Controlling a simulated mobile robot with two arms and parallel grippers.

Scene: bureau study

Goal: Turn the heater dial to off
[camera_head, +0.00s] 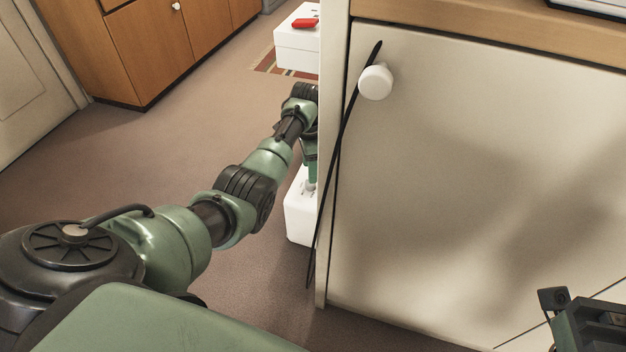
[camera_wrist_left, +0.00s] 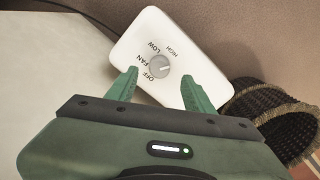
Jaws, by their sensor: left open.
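The white heater (camera_head: 300,215) stands on the floor beside the cabinet, partly hidden by the cabinet's edge. In the left wrist view, the heater (camera_wrist_left: 205,75) shows its face with the labels OFF, FAN, LOW and HIGH around a small grey round dial (camera_wrist_left: 159,66). A pale mark on the dial points to the right, away from the OFF and FAN labels. My left gripper (camera_wrist_left: 159,76) is open, with its fingertips on either side of the dial in that view; I see no contact. In the head view its jaws are mostly hidden. My right gripper (camera_head: 592,325) is cut off at the lower right.
A cream cabinet door (camera_head: 480,170) with a white knob (camera_head: 376,82) stands close right of my left arm; a black cord (camera_head: 340,150) runs down its edge. A white box (camera_head: 297,50) bearing a red item (camera_head: 305,24) is farther back. A dark woven object (camera_wrist_left: 275,105) lies near the heater.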

